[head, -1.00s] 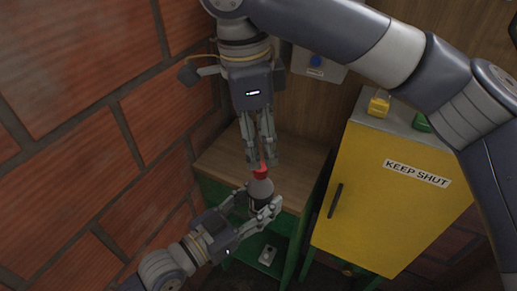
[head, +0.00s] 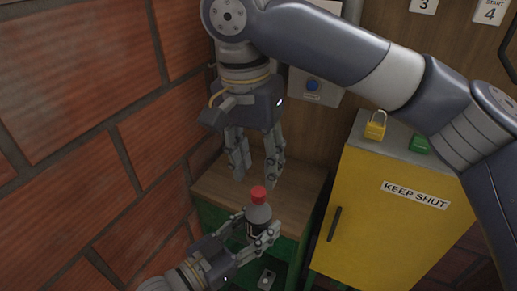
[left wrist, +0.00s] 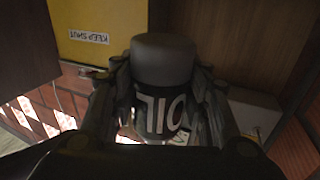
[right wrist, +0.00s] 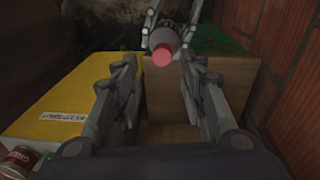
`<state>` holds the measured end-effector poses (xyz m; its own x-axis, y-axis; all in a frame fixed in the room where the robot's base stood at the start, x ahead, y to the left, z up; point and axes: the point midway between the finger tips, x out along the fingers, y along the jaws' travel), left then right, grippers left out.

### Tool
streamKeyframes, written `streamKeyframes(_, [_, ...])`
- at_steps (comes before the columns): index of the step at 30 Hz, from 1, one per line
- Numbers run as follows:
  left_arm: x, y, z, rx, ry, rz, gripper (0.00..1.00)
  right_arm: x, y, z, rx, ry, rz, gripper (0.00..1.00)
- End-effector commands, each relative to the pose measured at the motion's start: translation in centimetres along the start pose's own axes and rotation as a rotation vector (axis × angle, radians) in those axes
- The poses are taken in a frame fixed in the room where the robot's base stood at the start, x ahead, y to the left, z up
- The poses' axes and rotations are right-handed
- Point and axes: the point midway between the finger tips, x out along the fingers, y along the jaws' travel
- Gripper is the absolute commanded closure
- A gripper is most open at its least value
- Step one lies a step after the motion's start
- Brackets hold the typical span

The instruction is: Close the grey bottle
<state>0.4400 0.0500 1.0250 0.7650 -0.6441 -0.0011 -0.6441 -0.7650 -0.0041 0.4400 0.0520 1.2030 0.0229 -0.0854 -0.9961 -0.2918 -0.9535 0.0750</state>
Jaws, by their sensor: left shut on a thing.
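The grey bottle (head: 258,217) has a red cap (head: 258,194) on its top and a black label. My left gripper (head: 256,237) is shut around its body and holds it near the front of the small wooden-topped table. In the left wrist view the bottle (left wrist: 163,62) stands between the fingers, with part of the lettering "OIL" on its label. My right gripper (head: 255,168) is open and empty, above and behind the cap. In the right wrist view the red cap (right wrist: 162,55) shows beyond the spread fingers, apart from them.
A yellow cabinet (head: 385,210) marked "KEEP SHUT" stands at the right, with a yellow padlock (head: 376,125) and a green object (head: 419,144) on top. The table top (head: 213,185) has a green base. A brick wall (head: 90,130) bounds the left. A can (right wrist: 18,160) shows in the right wrist view.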

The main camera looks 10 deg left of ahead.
Motion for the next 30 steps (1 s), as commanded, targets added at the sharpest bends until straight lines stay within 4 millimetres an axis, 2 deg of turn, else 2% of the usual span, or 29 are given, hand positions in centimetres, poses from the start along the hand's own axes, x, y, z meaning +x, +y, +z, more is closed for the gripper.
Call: streamKeyframes(30, [0.0,0.0,-0.1,0.0,0.002,0.0,1.0,-1.2,0.2,-0.1,-1.844,0.018,-0.045,0.62])
